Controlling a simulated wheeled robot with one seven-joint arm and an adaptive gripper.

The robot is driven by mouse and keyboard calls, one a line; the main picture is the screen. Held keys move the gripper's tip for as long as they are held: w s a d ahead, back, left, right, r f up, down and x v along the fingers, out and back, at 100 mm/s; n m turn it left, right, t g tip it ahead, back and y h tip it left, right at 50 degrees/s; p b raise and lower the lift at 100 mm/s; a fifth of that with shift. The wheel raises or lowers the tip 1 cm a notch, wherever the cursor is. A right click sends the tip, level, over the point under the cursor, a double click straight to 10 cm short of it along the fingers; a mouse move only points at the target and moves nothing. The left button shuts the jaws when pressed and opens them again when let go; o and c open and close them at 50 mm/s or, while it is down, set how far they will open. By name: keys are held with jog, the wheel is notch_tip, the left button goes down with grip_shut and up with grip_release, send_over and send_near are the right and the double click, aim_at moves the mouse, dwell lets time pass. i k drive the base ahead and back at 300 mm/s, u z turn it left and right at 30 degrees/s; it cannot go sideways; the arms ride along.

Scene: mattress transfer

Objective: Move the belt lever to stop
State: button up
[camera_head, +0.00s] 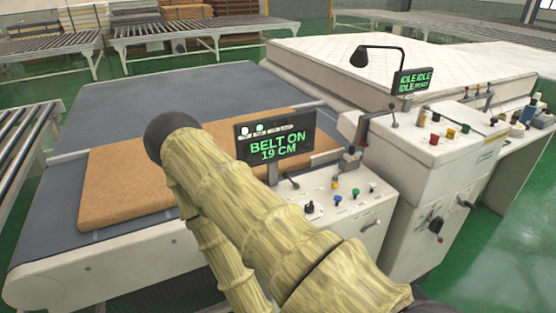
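A dark display (276,139) reads "BELT ON 19 CM" in green and has small indicator lamps on top, one lit green. Below it, a white control box (325,230) carries a small lever (290,180), a black knob (309,207) and several coloured buttons. I cannot tell which control is the belt lever, or read its stop mark. A brown mattress slab (125,178) lies on the grey belt (150,88). My arm, in a yellowish segmented cover, crosses from the lower right to a dark rounded joint over the slab. It hides part of the box and belt. My gripper is not in view.
A second white console (440,155) at the right has an upright lever, coloured buttons and a display (413,81) reading "IDLE". A black lamp (380,52) stands behind it. A white quilted mattress (330,55) lies behind. Roller conveyors (200,27) line the back; green floor shows at the right.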

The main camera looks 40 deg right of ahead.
aim_at(286, 175)
jog(key=z, duration=0.25)
jog(key=k, duration=0.65)
jog(key=z, duration=0.6)
jog(key=k, duration=0.65)
jog(key=u, duration=0.45)
jog(key=i, duration=1.8)
jog(key=z, duration=0.75)
